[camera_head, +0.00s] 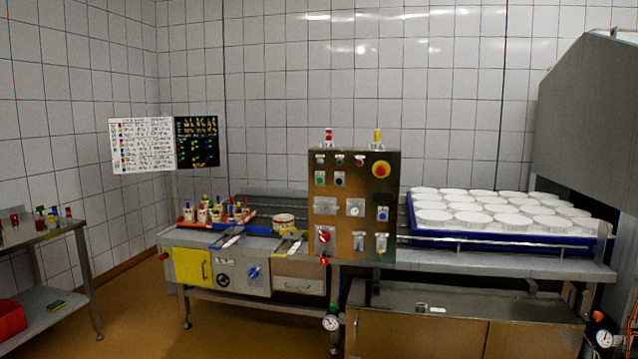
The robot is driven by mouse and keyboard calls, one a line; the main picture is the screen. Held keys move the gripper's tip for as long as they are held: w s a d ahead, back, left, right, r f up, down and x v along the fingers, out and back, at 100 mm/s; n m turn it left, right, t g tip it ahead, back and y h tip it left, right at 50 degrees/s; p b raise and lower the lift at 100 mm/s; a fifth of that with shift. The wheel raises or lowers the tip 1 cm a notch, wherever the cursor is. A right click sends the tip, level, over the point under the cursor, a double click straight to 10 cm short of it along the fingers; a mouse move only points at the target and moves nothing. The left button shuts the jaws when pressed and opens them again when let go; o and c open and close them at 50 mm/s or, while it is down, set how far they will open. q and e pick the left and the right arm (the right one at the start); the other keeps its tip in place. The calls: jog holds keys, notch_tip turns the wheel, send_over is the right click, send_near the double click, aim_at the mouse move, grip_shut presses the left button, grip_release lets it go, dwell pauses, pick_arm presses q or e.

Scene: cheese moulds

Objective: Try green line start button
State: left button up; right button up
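A brushed metal control panel (353,205) stands upright in the middle of the line. A small green button (320,178) sits at its upper left, with a dark button (340,179) beside it. Another small dark-green spot (339,160) shows in the row above, too small to tell whether it is a lamp or a button. A large red emergency stop on a yellow disc (381,169) is at the upper right, and a blue button (383,214) is lower right. The labels are too small to read. Neither of my grippers is in view.
A blue tray (450,240) of white round moulds lies right of the panel. A red-blue tray (188,222) of small coloured pieces is at left. A steel side table (40,236) stands far left. The brown floor (230,335) in front looks clear.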

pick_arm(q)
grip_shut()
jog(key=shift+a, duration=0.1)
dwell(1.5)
